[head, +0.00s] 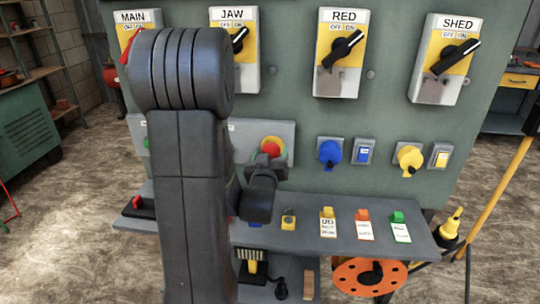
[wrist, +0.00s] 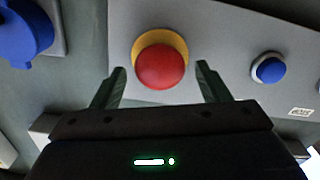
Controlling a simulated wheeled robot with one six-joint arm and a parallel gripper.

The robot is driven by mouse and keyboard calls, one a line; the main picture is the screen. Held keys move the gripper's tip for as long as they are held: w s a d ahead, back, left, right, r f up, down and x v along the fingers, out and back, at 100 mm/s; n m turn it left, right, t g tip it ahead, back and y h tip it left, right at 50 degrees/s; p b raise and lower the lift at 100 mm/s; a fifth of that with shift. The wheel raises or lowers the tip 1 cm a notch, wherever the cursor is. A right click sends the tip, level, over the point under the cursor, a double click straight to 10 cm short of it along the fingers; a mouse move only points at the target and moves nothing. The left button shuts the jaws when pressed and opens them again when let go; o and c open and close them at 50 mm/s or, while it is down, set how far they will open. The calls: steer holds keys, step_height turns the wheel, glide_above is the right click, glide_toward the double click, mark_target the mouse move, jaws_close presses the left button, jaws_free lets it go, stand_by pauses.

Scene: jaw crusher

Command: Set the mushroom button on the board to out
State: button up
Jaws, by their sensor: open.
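The red mushroom button (head: 271,147) with its yellow collar sits on a grey plate (head: 240,135) on the board. In the wrist view the red button (wrist: 161,66) lies ahead of my gripper (wrist: 160,80), between the two spread fingers. The fingers are apart on both sides of the button and I see no contact. In the head view my gripper (head: 268,165) is just below and in front of the button, and hides its lower part. I cannot tell from these frames whether the button is in or out.
A small blue button (wrist: 270,68) is right of the mushroom button in the wrist view. A blue knob (head: 330,152) and a yellow knob (head: 409,158) are on the board. Rotary switches (head: 342,50) are above. A shelf (head: 385,235) with tags and a padlock juts out below.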

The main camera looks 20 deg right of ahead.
steer(key=c, duration=1.4)
steer(key=shift+s+a+f+b, duration=0.1)
steer(key=shift+s+f+b, duration=0.05)
steer(key=shift+b, duration=0.35)
steer(key=shift+s+a+b, duration=0.25)
steer(key=shift+s+b, duration=0.15)
steer(key=shift+b, duration=0.25)
steer(key=o, duration=1.4)
steer(key=shift+s+a, duration=0.1)
steer(key=b+v, duration=0.1)
steer(key=v, duration=1.2)
steer(key=shift+s+a, duration=0.2)
steer(key=shift+s, duration=0.05)
